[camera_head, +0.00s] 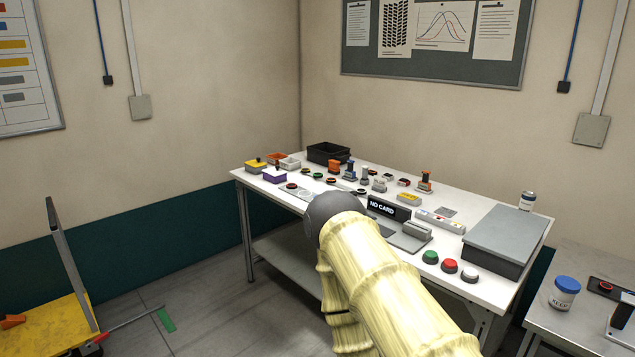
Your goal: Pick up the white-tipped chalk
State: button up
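I cannot make out the white-tipped chalk among the small objects on the white table (461,203). It may be too small to tell or hidden behind my arm. My cream arm with its dark grey joint rises from the bottom and covers the table's front middle. My gripper does not show in this view.
The table holds a black bin (327,153), a "NO CARD" display (388,208), a grey box (506,235), a can (527,201) and several buttons and switches. A side table at right holds a blue-lidded "KEEP" tub (564,294). A yellow cart (55,325) stands at lower left.

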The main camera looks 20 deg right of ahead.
aim_at(364, 169)
jog(key=u, duration=0.45)
jog(key=i, duration=1.7)
jog(key=z, duration=1.25)
jog(key=i, duration=0.6)
jog(key=z, duration=0.7)
